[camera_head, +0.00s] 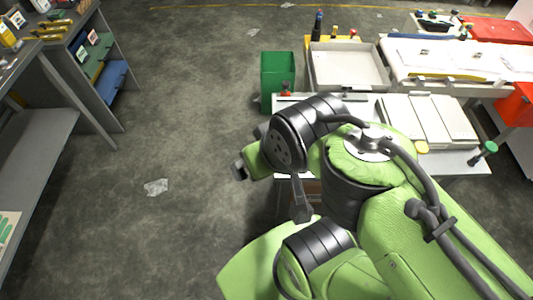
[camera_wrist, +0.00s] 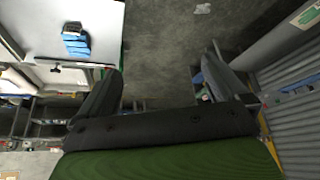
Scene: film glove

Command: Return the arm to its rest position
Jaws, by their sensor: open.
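My green and black arm fills the lower right of the head view, folded in front of the work table. In the wrist view my gripper (camera_wrist: 160,85) is open, with its two dark fingers wide apart. Nothing is between the fingers; bare floor shows past them. In the head view the gripper's fingers are hard to make out, as the arm's own links overlap there.
A green bin (camera_head: 277,72) stands beside the work table, which holds a grey tray (camera_head: 347,68) and white panels (camera_head: 428,120). A shelf unit (camera_head: 88,62) stands at the left. Grey floor (camera_head: 190,110) between them is clear except for scraps. The wrist view shows a blue object (camera_wrist: 75,42) on a white surface.

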